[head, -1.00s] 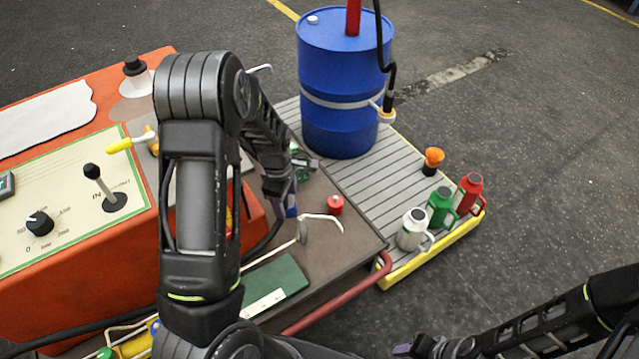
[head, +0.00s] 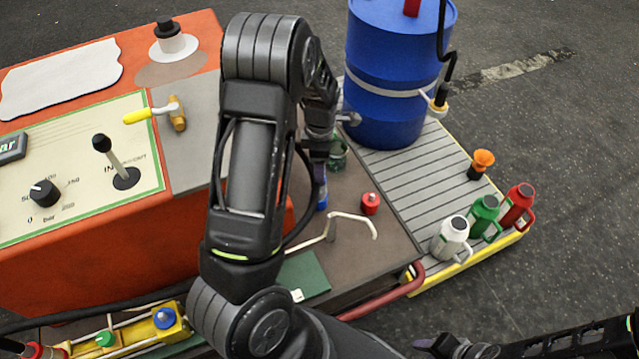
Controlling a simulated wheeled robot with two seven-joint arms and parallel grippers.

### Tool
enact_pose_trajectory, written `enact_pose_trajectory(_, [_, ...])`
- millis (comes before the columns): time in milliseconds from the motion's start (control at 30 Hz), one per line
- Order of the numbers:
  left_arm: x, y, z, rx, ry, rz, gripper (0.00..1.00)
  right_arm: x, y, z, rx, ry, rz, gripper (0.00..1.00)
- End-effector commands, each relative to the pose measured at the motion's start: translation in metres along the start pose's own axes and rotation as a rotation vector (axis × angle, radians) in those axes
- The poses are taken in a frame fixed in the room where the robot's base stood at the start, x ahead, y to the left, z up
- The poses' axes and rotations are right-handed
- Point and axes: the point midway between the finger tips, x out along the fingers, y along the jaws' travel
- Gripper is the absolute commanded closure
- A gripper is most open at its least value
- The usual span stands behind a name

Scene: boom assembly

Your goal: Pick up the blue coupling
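A small blue piece (head: 322,196), which looks like the blue coupling, is on the brown deck, directly below my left gripper (head: 318,165). My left arm partly hides it. My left gripper points down just above or at its top; I cannot tell whether they touch or whether the fingers are open. A second blue-topped piece (head: 164,317) sits on a yellow rack at the bottom left. My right gripper (head: 430,344) is low at the bottom edge, partly cut off and away from the blue pieces.
A red capped piece (head: 370,204) and a bent pale rod (head: 345,216) are close by on the deck. A green jar (head: 338,152) stands behind the gripper. A blue barrel (head: 390,75) and several flasks stand on the slatted platform (head: 420,185). An orange console (head: 100,260) is left.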

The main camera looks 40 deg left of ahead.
Motion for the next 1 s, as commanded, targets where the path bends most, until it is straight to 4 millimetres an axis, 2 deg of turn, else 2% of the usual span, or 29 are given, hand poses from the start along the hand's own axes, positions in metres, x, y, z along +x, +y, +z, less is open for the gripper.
enact_pose_trajectory(33, [0.008,-0.001,-0.001,0.000,0.001,-0.003,0.37,0.002,0.001,0.000,0.000,0.000,0.000,0.64])
enact_pose_trajectory(133, [0.016,-0.001,0.000,0.000,0.000,-0.002,0.37,0.003,0.001,0.000,0.000,0.000,0.000,0.64])
enact_pose_trajectory(467, [0.018,-0.001,0.000,0.001,0.000,-0.001,0.37,0.004,0.001,0.000,0.000,0.000,0.000,0.64])
enact_pose_trajectory(567, [0.027,-0.002,-0.001,0.001,0.001,-0.003,0.37,0.006,0.002,0.000,0.000,0.000,0.000,0.64])
enact_pose_trajectory(800, [0.061,-0.005,-0.003,0.000,0.002,-0.002,0.37,0.012,0.005,0.000,0.000,0.000,0.000,0.64])
enact_pose_trajectory(1000, [0.068,-0.004,-0.002,0.002,0.000,0.001,0.37,0.013,0.005,0.000,0.000,0.000,0.000,0.64])
